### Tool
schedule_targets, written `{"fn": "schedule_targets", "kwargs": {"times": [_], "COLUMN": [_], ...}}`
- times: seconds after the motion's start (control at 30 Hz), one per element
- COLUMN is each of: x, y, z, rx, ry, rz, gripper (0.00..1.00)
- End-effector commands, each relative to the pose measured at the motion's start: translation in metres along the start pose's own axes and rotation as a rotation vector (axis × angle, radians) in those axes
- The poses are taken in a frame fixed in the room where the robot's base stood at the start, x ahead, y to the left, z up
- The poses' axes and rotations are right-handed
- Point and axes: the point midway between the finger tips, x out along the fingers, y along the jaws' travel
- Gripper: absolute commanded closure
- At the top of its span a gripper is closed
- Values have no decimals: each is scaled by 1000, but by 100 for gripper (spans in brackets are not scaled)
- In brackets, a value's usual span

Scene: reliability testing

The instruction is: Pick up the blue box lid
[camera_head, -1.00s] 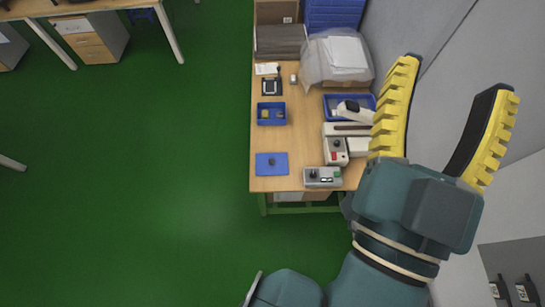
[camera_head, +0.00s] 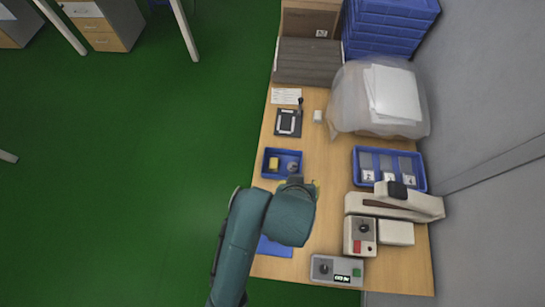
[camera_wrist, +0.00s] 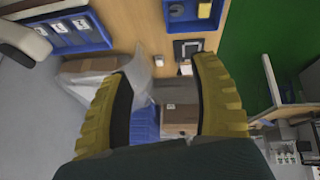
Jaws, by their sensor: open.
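The blue box lid (camera_head: 274,248) lies flat on the wooden table toward its near left edge. My arm covers part of it, and its knob is hidden. The open blue box (camera_head: 267,165) stands farther back on the table, with a yellow piece and a grey round piece inside. It also shows at the top of the wrist view (camera_wrist: 176,24). My gripper (camera_head: 301,184) is above the table just in front of the box, beyond the lid. In the wrist view its yellow ribbed fingers (camera_wrist: 160,68) are spread wide with nothing held. The lid is not in the wrist view.
Grey control boxes (camera_head: 336,269) and a cream long-armed device (camera_head: 408,204) occupy the near right. A blue tray (camera_head: 389,153) and a bagged carton (camera_head: 350,100) stand behind. Blue crates (camera_head: 390,28) are at the back.

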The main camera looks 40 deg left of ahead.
Motion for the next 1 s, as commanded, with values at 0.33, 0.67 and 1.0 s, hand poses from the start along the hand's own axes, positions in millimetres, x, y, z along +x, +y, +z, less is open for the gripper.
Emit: {"fn": "schedule_targets", "kwargs": {"times": [0.33, 0.67, 1.0], "x": [82, 147, 186], "y": [-101, -113, -115], "z": [154, 191, 215], "rx": [-276, -272, -270], "ry": [-489, -487, -485], "rz": [-254, -253, -251], "gripper": [38, 38, 38]}}
